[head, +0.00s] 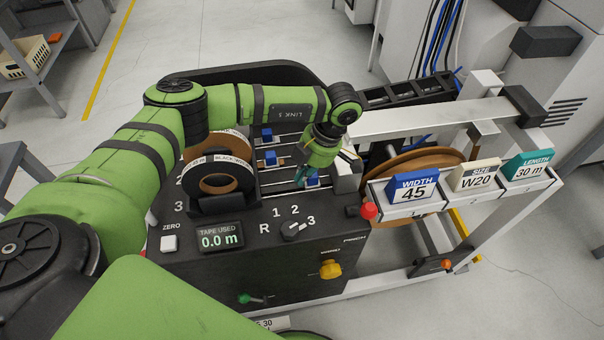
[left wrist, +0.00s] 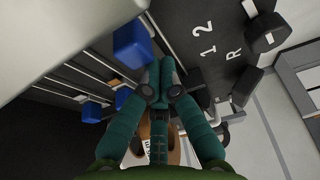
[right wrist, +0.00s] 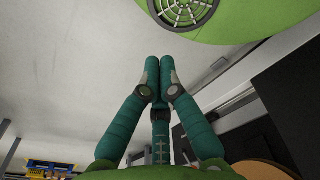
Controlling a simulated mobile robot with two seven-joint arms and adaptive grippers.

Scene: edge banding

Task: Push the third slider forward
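The third slider is the nearest blue block (head: 312,182) on the machine's rails in the head view. My left gripper (head: 301,178) is down beside it, at its left. In the left wrist view the left gripper (left wrist: 160,68) has its fingers together with nothing seen between them, and a blue block (left wrist: 132,46) is close beside the tips; I cannot tell whether they touch. The two other sliders, a middle blue block (head: 270,158) and a far blue block (head: 266,134), sit further back. My right gripper (right wrist: 160,68) is shut and empty in the right wrist view.
A tape roll (head: 222,178) stands left of the rails. The front panel has a display (head: 220,238), a selector knob (head: 292,232) and a yellow knob (head: 331,269). A red button (head: 369,210) and three sign cards, including the blue WIDTH card (head: 413,188), are at the right.

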